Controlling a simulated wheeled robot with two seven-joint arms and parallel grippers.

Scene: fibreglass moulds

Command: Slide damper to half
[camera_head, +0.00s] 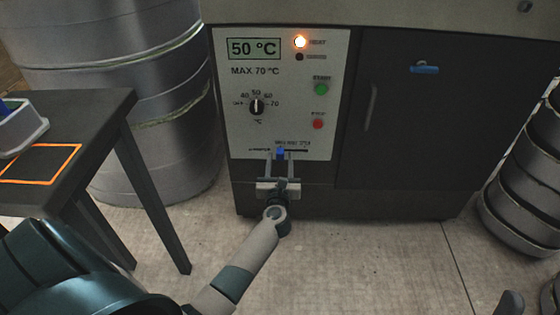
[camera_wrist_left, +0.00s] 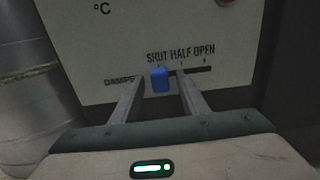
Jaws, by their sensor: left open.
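The damper slider is a small blue knob (camera_head: 281,152) on a dark slot low on the white control panel (camera_head: 335,60). In the left wrist view the knob (camera_wrist_left: 160,80) stands under the word SHUT, left of the HALF and OPEN marks. My left gripper (camera_head: 280,160) is open in front of the panel. Its two fingers (camera_wrist_left: 160,86) reach toward the slot, one on each side of the knob, with gaps visible. Whether the fingertips touch the panel I cannot tell.
The panel also carries a 50 °C display (camera_head: 254,48), a temperature dial (camera_head: 257,106), a green button (camera_head: 321,89) and a red button (camera_head: 318,124). A dark table (camera_head: 95,105) stands at the left. Ribbed metal drums (camera_head: 110,60) stand behind it. The floor ahead is clear.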

